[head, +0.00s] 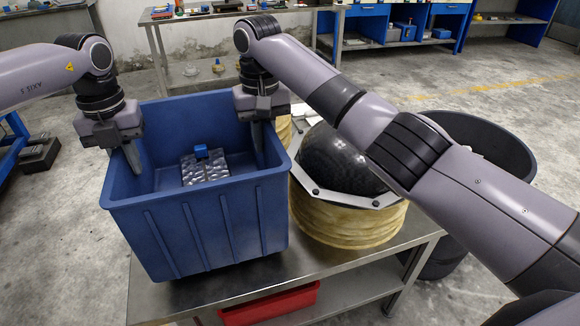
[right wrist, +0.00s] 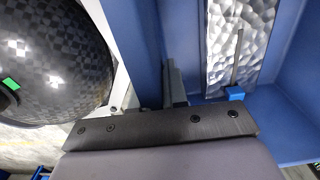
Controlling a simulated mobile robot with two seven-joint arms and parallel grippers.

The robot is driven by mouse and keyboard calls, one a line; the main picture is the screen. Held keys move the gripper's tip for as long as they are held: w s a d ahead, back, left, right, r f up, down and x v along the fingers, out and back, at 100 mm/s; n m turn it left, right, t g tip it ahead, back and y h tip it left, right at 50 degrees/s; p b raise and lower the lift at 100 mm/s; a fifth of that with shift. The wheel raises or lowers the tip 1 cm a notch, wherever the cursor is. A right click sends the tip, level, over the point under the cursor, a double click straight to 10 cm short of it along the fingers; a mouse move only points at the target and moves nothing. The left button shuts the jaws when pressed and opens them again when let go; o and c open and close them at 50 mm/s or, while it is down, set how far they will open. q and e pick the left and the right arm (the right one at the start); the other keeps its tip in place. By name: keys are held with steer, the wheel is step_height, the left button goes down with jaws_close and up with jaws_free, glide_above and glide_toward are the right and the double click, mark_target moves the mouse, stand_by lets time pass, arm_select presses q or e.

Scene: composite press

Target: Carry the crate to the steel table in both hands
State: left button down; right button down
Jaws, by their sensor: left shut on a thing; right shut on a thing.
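The blue open crate (head: 215,222) is upright over the near metal table (head: 180,303). I cannot tell whether its base touches the top. A dimpled silver plate (head: 206,169) with a small blue block (head: 201,151) lies inside it. My left gripper (head: 131,160) is shut on the crate's left wall. My right gripper (head: 259,143) is shut on the crate's right wall. The right wrist view shows the right gripper (right wrist: 174,88) at the blue wall (right wrist: 147,40), with the silver plate (right wrist: 238,40) beyond it. The outer fingers are largely hidden in the head view.
A black dome in a pale frame on a tan round base (head: 345,218) stands close right of the crate. A dark round bin (head: 490,135) is farther right. A red tray (head: 270,305) is on the lower shelf. A cluttered workbench (head: 235,14) stands behind; open floor lies at left.

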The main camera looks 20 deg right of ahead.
mark_target(136, 181)
arm_select(q)
steer(key=shift+f, duration=0.15)
arm_select(e)
steer(key=shift+f, duration=0.15)
